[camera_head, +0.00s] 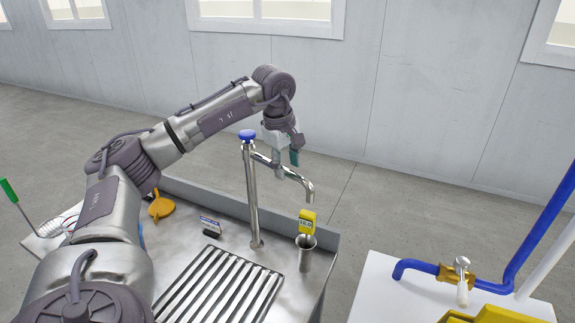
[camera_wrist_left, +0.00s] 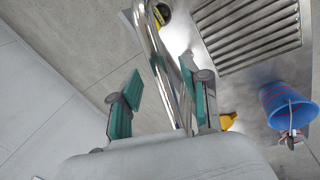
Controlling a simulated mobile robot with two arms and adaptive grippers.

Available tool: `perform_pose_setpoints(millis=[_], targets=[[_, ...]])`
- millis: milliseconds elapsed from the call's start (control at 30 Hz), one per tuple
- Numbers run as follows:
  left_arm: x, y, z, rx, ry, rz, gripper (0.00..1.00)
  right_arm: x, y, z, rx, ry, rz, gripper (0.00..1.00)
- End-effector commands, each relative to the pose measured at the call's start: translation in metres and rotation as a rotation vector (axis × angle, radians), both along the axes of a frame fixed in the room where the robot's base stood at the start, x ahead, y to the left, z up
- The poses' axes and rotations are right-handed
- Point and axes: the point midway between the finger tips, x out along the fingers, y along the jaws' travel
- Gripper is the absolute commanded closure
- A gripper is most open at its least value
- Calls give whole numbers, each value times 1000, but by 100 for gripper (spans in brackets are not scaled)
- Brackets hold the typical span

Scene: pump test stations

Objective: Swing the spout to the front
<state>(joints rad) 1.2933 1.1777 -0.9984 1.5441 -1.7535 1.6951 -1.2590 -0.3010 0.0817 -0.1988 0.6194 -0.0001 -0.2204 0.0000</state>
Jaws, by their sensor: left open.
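The chrome tap post (camera_head: 252,195) stands upright on the metal bench and has a blue knob (camera_head: 247,135) on top. Its spout (camera_head: 298,182) reaches out to the right and bends down at its end. My left gripper (camera_head: 284,160) is at the spout, partly hidden by my own arm. In the left wrist view its two teal-padded fingers (camera_wrist_left: 163,88) are apart, with chrome tubing (camera_wrist_left: 158,60) passing between them. The right-hand pad is very close to the tubing; I cannot tell whether it touches. My right gripper is not in view.
A metal cup (camera_head: 306,258) with a yellow device (camera_head: 307,222) stands below the spout's end. A slotted drain grate (camera_head: 222,285), a small box (camera_head: 210,224) and an orange funnel (camera_head: 160,205) are on the bench. A blue bucket (camera_wrist_left: 278,100) shows in the wrist view.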

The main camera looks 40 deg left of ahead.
Motion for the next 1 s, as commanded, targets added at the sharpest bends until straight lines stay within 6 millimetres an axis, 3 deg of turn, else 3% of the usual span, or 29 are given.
perform_pose_setpoints(millis=[400,467,700,1000], targets=[[2,0,-11,0,-1,0,54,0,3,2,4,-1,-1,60],[2,0,-11,0,-1,0,60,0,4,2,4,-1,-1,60],[2,0,-11,-1,-1,0,100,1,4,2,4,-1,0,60],[2,0,-10,-1,-1,0,100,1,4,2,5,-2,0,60]])
